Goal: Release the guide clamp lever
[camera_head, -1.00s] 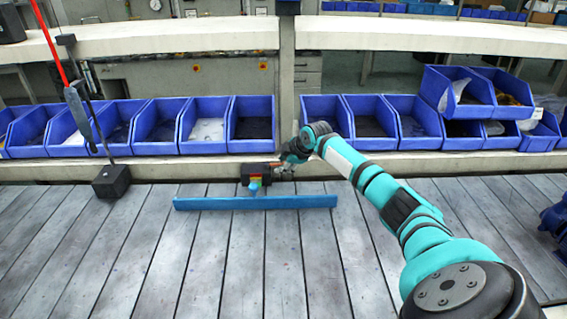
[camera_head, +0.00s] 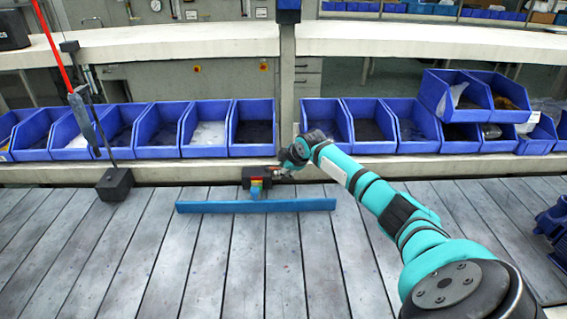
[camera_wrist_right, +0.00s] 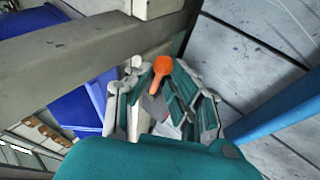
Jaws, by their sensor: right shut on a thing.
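The guide clamp (camera_head: 256,180), a small dark block with red and yellow parts, sits at the back edge of the slatted conveyor. It stands just behind the long blue guide rail (camera_head: 290,205). My right gripper (camera_head: 287,163) is at the right side of the clamp. In the right wrist view, the clamp lever's orange knob (camera_wrist_right: 162,64) shows between the fingers of my right gripper (camera_wrist_right: 165,88), which are shut on the lever. The lever's lower part is mostly hidden by the fingers. The blue rail also shows in the wrist view (camera_wrist_right: 285,108). My left gripper is out of view.
A row of blue bins (camera_head: 205,128) stands behind the conveyor's pale back ledge (camera_head: 200,172). A black block with a post (camera_head: 115,184) stands at the left. Blue parts (camera_head: 552,222) lie at the right edge. The slats (camera_head: 210,265) in front are clear.

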